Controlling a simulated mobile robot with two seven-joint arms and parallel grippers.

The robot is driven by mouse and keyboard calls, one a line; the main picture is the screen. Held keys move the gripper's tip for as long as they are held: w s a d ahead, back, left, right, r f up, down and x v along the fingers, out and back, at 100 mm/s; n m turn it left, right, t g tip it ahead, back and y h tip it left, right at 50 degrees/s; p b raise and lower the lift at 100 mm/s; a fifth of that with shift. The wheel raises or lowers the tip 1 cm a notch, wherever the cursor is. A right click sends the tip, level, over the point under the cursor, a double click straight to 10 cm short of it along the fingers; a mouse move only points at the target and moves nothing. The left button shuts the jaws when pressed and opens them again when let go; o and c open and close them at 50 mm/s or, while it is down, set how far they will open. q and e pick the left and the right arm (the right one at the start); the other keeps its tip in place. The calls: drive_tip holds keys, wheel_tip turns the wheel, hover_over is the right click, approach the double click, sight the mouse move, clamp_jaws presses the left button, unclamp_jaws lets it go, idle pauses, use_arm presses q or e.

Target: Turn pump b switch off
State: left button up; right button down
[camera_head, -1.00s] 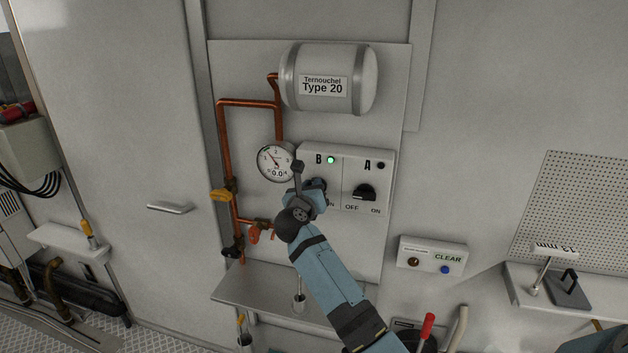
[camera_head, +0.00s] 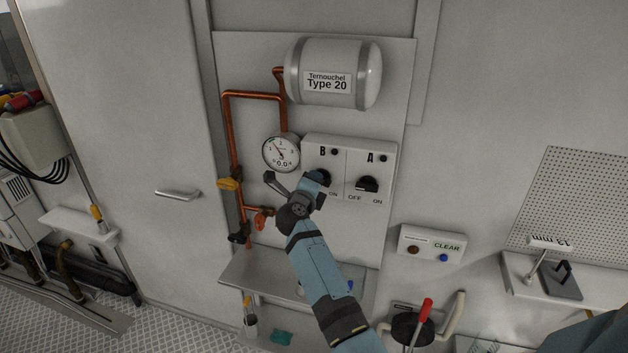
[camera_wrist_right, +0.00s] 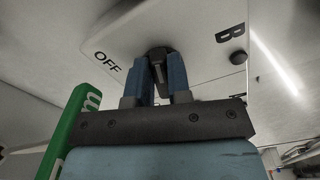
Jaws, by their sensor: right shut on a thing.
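The white switch box (camera_head: 349,148) is on the wall panel below the tank, with sides marked B and A. The black pump B switch (camera_head: 323,174) is mostly hidden behind my right gripper (camera_head: 318,181) in the head view. In the right wrist view, the gripper's blue fingers (camera_wrist_right: 161,68) are shut on the switch's black knob (camera_wrist_right: 158,53), one on each side. The knob stands beside the OFF mark. The B lamp (camera_head: 334,152) is dark; it also shows dark in the right wrist view (camera_wrist_right: 238,57). My left gripper is out of view.
The A knob (camera_head: 367,184) is close on the right, under a dark lamp (camera_head: 383,158). A pressure gauge (camera_head: 281,153) and copper pipes (camera_head: 230,130) are close on the left. A metal shelf (camera_head: 262,279) juts out below. A small box marked CLEAR (camera_head: 431,244) is lower right.

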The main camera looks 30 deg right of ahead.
drive_tip(key=shift+f+n, duration=0.15)
drive_tip(key=shift+n, duration=0.75)
drive_tip(key=shift+f+n, duration=0.15)
drive_tip(key=shift+n, duration=0.75)
drive_tip(key=c, duration=1.1)
unclamp_jaws()
drive_tip(key=shift+o, duration=0.2)
drive_tip(key=shift+a, duration=0.15)
